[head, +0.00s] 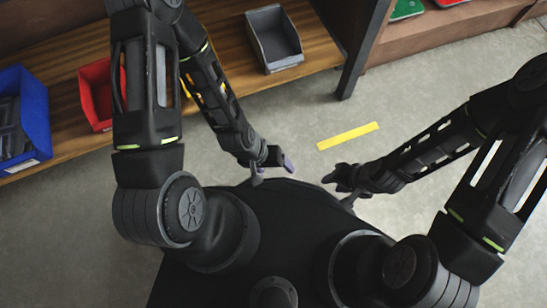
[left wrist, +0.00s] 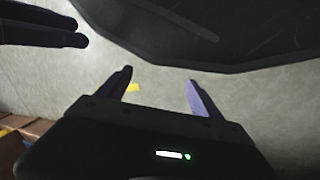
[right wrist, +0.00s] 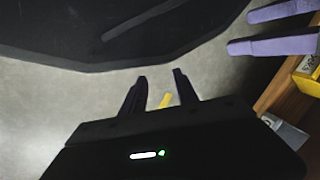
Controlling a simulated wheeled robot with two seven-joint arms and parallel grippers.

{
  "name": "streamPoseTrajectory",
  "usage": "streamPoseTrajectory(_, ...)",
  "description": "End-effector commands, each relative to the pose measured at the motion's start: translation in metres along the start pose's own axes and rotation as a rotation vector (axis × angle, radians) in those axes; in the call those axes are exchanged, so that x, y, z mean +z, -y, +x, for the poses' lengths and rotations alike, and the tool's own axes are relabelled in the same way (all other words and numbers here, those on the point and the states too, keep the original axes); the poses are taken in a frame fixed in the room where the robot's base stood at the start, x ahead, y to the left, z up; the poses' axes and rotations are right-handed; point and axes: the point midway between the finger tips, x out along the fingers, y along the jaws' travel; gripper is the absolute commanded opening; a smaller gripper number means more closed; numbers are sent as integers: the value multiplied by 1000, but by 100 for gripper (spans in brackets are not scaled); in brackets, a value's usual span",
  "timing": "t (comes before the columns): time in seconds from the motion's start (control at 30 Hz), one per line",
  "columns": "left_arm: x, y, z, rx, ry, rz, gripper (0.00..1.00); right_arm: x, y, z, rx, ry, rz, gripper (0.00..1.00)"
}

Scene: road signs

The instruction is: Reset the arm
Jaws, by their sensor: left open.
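Both my arms hang in front of my black base in the head view, with the hands close together over its front edge. My left gripper (head: 272,165) is empty. In the left wrist view its fingers (left wrist: 158,82), one dark and one purple on its inner face, stand well apart. My right gripper (head: 338,180) is a little to the right, also empty. In the right wrist view its dark fingers (right wrist: 160,82) stand apart with floor showing between them. The two grippers do not touch. Each wrist view also shows the other hand's fingers at an upper corner.
A wooden shelf (head: 222,62) at upper left bears a blue bin (head: 38,108), a red bin (head: 88,76) and a grey bin (head: 256,24). A dark post (head: 362,55) stands at its right end. A yellow strip (head: 348,136) lies on the otherwise clear grey floor.

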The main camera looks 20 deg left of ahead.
Motion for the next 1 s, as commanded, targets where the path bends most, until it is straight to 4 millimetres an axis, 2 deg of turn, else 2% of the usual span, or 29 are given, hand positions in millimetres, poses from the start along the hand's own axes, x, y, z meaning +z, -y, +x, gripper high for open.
streamPoseTrajectory(0.27, -1, 0, -2, -2, -1, -1, 76, 0, 1, -2, 0, 0, 0, 36)
streamPoseTrajectory(0.37, -1, -4, -12, -2, 0, 0, 76, 0, 5, -12, 0, 1, -1, 36)
streamPoseTrajectory(0.47, -1, -12, -33, -1, 3, 1, 76, 0, 13, -33, -2, 4, -2, 36)
streamPoseTrajectory(0.57, -1, -25, -64, 1, 7, 4, 76, 1, 26, -64, -4, 8, -5, 36)
streamPoseTrajectory(0.9, 4, -82, -199, 13, 30, 18, 76, 5, 83, -199, -16, 31, -20, 36)
streamPoseTrajectory(1.0, 5, -96, -232, 16, 37, 22, 76, 7, 97, -232, -19, 38, -24, 36)
